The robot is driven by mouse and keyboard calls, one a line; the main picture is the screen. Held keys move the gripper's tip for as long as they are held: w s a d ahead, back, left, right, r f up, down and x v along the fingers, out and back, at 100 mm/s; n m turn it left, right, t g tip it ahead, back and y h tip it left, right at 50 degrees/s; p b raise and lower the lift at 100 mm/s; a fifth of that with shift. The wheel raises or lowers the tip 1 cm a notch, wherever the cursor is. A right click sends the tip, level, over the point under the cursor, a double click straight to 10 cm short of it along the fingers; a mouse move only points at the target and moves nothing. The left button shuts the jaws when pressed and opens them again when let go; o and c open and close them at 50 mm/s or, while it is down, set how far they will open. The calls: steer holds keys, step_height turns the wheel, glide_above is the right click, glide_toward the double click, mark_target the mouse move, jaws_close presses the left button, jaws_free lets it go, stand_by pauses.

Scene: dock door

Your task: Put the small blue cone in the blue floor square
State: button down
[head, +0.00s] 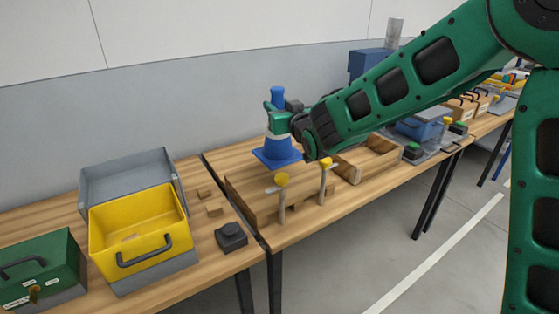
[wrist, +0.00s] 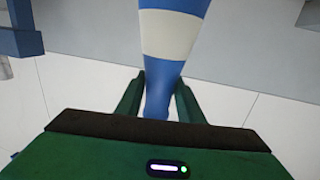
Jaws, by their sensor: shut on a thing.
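The small blue cone (head: 278,146) has a square base and a pale band. It is upright at the back of the wooden bench in the head view. My gripper (head: 279,116) is shut on its upper part. In the wrist view the blue cone (wrist: 174,62) with its white band runs between the two fingers of my gripper (wrist: 158,97). I cannot tell whether the base touches the bench or is just above it. The blue floor square is not in view.
A yellow bin (head: 130,228), a green box (head: 40,268) and a dark block (head: 231,237) are on the left bench. Two yellow-topped pegs (head: 282,181) stand at the front of the middle bench. A wooden tray (head: 370,163) is to the right. Grey floor (head: 390,255) lies in front.

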steer(key=shift+d+f, duration=0.15)
steer(key=shift+f, duration=4.25)
steer(key=c, duration=1.2)
jaws_free()
steer(key=v, duration=1.1)
steer(key=shift+s+d+r, duration=0.1)
steer(key=shift+s+d, duration=0.15)
steer(key=shift+s, duration=0.1)
